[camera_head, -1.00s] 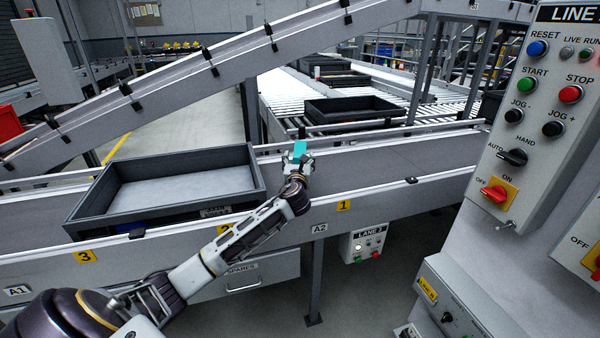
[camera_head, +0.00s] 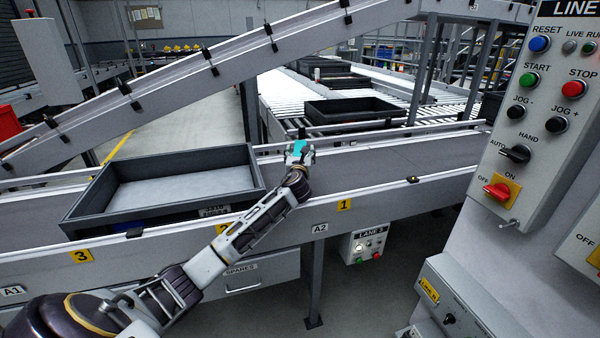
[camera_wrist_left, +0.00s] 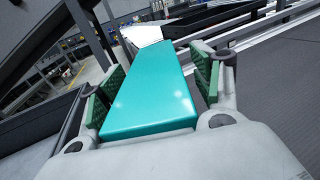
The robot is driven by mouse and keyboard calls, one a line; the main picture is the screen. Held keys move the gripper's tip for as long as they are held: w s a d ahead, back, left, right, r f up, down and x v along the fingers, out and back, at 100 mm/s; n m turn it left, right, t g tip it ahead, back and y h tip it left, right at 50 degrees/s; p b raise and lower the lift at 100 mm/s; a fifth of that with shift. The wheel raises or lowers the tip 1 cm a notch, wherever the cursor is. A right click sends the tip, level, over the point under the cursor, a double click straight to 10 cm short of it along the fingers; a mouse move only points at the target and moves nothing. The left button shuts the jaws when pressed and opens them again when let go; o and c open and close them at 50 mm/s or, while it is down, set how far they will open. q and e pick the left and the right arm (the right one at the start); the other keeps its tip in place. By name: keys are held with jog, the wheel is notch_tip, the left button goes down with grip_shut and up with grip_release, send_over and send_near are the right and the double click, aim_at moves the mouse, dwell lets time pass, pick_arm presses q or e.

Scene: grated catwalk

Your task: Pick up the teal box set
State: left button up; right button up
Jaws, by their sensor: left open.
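The teal box set (camera_head: 297,147) is a small glossy teal block at the conveyor, at the end of my left arm in the head view. In the left wrist view the teal box (camera_wrist_left: 150,90) fills the middle, between two green-padded fingers. My left gripper (camera_head: 299,155) is open around it, with a finger on each side. A gap shows at the right finger; the left pad sits close to the box, and I cannot tell if it touches. The underside of the box is hidden. My right gripper is not in view.
An empty dark grey tray (camera_head: 250,201) sits on the conveyor left of my arm. A sloped conveyor rail (camera_head: 200,83) crosses behind. A black tray (camera_head: 350,110) lies on rollers beyond. A control panel (camera_head: 540,130) stands at right. The belt (camera_head: 400,165) right of my gripper is clear.

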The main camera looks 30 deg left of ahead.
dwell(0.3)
pick_arm(q)
grip_shut()
dwell(0.3)
